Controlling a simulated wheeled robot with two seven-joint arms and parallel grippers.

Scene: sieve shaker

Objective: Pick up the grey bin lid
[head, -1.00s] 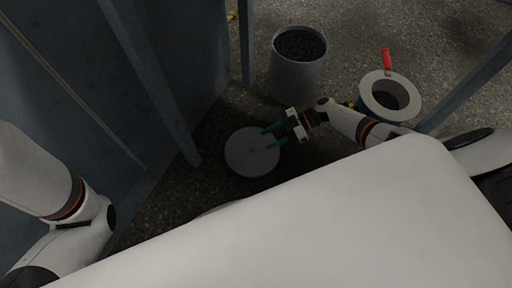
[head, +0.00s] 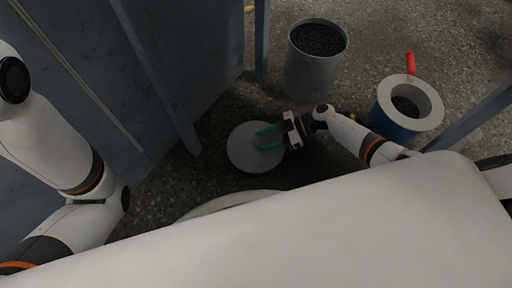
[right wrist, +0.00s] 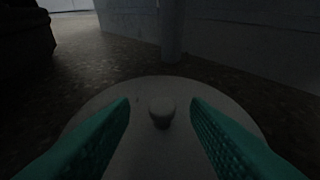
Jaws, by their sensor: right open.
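The grey bin lid (head: 243,158) is a round disc lying low near the foot of a blue-grey post in the head view. In the right wrist view the lid (right wrist: 150,92) fills the lower middle, with a small round knob (right wrist: 162,112) at its centre. My right gripper (head: 262,137) is open over the lid, its green fingers pointing left. In the right wrist view the two fingers stand on either side of the knob, with clear gaps to it. My left arm shows at the left of the head view, but its gripper is out of sight.
A grey bin (head: 312,75) full of dark grains stands behind my right gripper. A blue container with a pale ring top (head: 427,95) and a red handle (head: 410,63) stands at the right. Blue-grey posts (head: 160,80) and a panel rise at the left. A pale round edge (head: 225,203) shows below the lid.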

